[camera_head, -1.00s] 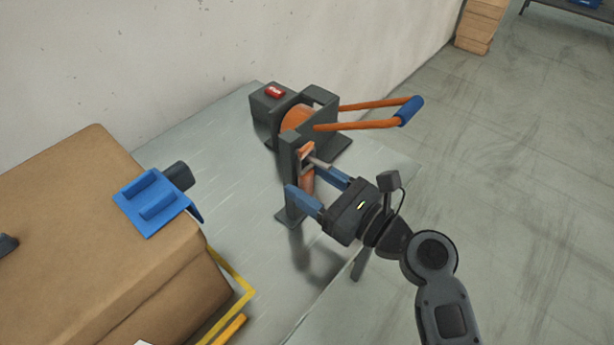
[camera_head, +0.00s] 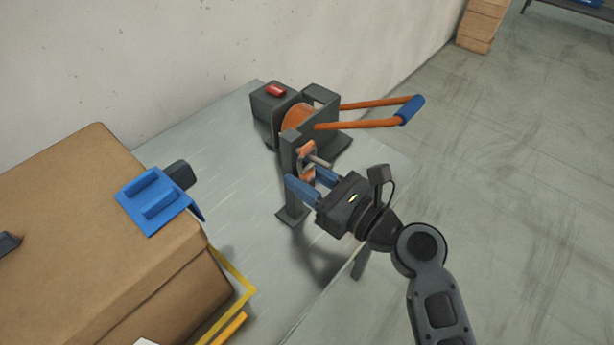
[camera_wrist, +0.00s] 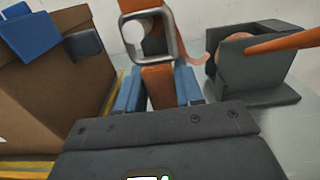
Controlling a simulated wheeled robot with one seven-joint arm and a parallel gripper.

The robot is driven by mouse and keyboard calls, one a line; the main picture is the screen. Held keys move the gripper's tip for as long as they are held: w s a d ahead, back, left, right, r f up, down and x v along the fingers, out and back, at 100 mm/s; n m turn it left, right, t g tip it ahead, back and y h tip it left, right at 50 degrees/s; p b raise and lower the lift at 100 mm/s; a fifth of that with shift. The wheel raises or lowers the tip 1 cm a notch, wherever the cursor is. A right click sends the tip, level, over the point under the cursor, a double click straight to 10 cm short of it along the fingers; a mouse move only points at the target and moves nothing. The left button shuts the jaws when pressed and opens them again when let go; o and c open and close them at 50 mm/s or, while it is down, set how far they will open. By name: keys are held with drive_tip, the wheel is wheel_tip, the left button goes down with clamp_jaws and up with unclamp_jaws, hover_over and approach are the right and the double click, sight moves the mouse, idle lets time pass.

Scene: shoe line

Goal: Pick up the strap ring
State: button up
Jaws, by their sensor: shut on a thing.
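The strap ring is a grey metal ring (camera_wrist: 150,62) on an orange strap (camera_wrist: 158,88), upright at the top middle of the wrist view. My gripper (camera_head: 306,178) is shut on the orange strap just below the ring, with a blue finger on each side. In the head view the ring (camera_head: 313,147) is beside the upright dark post (camera_head: 291,200) and its short grey peg (camera_head: 320,161). I cannot tell whether the peg still passes through the ring.
A dark machine (camera_head: 268,107) with an orange drum (camera_head: 297,117) and a blue-gripped lever (camera_head: 409,110) stands behind the post. A cardboard box (camera_head: 90,230) with a blue bracket (camera_head: 150,200) is at left. The grey table (camera_head: 215,150) is clear between them.

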drive_tip(key=shift+r, duration=0.2)
drive_tip(key=shift+r+p, duration=0.45)
drive_tip(key=shift+p, duration=0.25)
drive_tip(key=shift+r, duration=0.2)
